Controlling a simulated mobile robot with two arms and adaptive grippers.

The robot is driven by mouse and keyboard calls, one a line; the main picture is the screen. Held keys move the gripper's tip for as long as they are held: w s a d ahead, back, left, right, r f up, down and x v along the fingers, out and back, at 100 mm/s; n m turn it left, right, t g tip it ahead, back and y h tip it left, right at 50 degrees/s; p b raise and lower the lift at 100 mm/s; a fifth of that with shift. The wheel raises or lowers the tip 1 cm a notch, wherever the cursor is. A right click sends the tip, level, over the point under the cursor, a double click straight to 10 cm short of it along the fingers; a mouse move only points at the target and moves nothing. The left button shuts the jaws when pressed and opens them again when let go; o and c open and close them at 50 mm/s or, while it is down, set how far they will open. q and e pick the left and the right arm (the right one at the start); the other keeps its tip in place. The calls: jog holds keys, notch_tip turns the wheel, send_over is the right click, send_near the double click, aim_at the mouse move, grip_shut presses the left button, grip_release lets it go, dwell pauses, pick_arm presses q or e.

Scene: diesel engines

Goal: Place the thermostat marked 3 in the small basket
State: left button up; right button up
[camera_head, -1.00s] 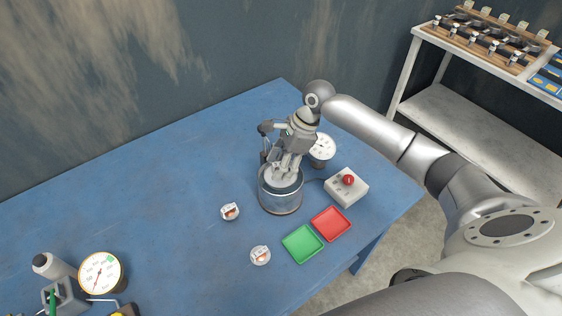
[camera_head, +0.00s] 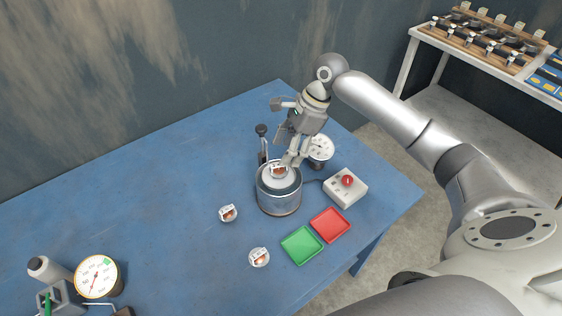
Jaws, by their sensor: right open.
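A thermostat (camera_head: 279,170), small and round with a copper-coloured middle, lies at the top of the round metal pot (camera_head: 279,199). A dark-knobbed upright handle (camera_head: 262,142) stands at the pot's back left; a small basket inside cannot be made out clearly. My right gripper (camera_head: 290,161) is open, fingers pointing down, just above and beside this thermostat. Whether they touch cannot be told. Two similar thermostats lie on the table, one left of the pot (camera_head: 228,213) and one in front (camera_head: 259,258). Their marks are too small to read. My left gripper is out of view.
A green tray (camera_head: 302,246) and a red tray (camera_head: 330,225) lie in front of the pot. A control box with a red button (camera_head: 347,181) stands right. A white round dial (camera_head: 320,148) stands behind. A gauge (camera_head: 97,277) is front left. The table's left middle is clear.

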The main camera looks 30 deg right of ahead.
jog(key=v, duration=0.5)
jog(key=shift+d+r, duration=0.15)
jog(key=shift+r, duration=0.25)
dwell(0.8)
